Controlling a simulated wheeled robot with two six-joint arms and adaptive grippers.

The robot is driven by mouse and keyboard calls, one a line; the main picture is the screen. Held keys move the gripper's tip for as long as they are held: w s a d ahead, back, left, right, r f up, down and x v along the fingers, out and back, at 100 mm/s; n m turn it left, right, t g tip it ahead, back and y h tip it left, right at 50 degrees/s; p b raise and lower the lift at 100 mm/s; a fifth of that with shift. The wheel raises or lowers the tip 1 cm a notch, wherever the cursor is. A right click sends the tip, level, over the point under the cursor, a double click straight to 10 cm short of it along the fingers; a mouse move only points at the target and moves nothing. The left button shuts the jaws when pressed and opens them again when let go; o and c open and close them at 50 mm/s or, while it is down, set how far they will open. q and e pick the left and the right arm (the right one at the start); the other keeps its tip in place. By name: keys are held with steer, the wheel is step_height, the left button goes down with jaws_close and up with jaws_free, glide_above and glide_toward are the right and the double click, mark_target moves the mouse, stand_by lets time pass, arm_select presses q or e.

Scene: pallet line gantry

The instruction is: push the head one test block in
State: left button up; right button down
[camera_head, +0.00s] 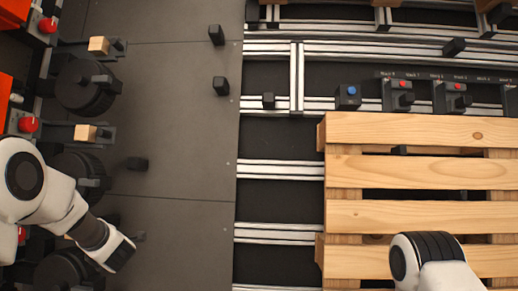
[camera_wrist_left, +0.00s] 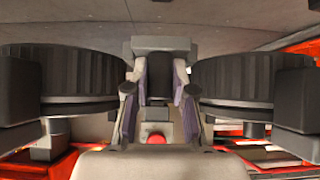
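Two wooden test blocks show in the head view, an upper one (camera_head: 98,44) and a lower one (camera_head: 85,133). Each sits on a dark bracket beside black wheels. No wooden block shows in the wrist view. Contact with the bracket is unclear. My right arm is over the pallet; its gripper is not in view.
Black wheels flank my left gripper, one on the left (camera_wrist_left: 80,80) and one on the right (camera_wrist_left: 250,80). A red button (camera_wrist_left: 157,138) shows between the fingers. The dark floor (camera_head: 185,205) has several small black posts. A wooden pallet (camera_head: 420,170) lies right.

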stand_by(0.4)
arm_select(q)
steer(key=shift+w+a, duration=0.15)
steer(key=shift+a, duration=1.75)
steer(key=shift+w+a, duration=0.15)
steer(key=shift+a, duration=1.75)
steer(key=shift+w+a+p, duration=0.2)
steer(key=shift+a+p, duration=0.15)
steer(key=shift+a, duration=2.4)
steer(key=shift+a+r, duration=0.1)
steer(key=o, duration=0.8)
steer(key=shift+a, duration=0.1)
